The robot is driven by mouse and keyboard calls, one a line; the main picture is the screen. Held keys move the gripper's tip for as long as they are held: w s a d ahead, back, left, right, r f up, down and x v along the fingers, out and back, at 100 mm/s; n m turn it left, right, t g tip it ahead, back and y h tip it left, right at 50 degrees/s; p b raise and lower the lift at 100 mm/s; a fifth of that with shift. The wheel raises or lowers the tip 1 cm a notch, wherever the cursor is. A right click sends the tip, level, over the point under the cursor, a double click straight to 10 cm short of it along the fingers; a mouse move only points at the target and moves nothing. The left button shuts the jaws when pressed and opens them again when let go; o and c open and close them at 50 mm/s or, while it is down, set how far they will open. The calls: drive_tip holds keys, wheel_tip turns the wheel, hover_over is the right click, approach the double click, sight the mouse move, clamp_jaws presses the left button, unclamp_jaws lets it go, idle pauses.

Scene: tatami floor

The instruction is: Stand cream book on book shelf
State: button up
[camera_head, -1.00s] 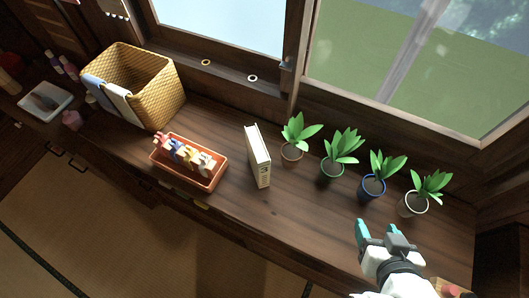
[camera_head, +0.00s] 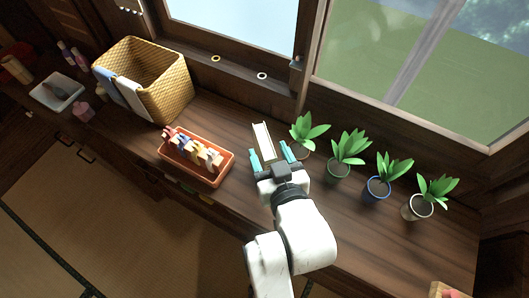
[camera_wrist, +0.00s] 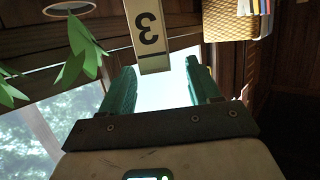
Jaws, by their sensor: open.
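The cream book (camera_head: 263,137) stands upright on the dark wooden counter in the head view, partly hidden behind my gripper. In the wrist view the cream book (camera_wrist: 149,36) shows its spine with a dark figure like a 3, at the top middle. My gripper (camera_head: 270,157) is open, with its two teal fingers spread in front of the book. In the wrist view my gripper (camera_wrist: 160,88) has the book's end in line with the gap between its fingers. I cannot tell whether they touch it. No book shelf can be made out.
Several potted plants (camera_head: 338,170) stand right of the book, the nearest close to my right finger. An orange tray (camera_head: 197,178) with small items lies to the left. A woven basket (camera_head: 172,92) stands at the back left. The window is behind.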

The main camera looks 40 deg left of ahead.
sight(266, 145)
drive_tip(key=shift+p+x, duration=0.55)
drive_tip(key=shift+x, duration=2.1)
drive_tip(key=shift+w+d+f, duration=0.1)
drive_tip(key=shift+f, duration=0.05)
drive_tip(key=shift+c, duration=0.4)
clamp_jaws()
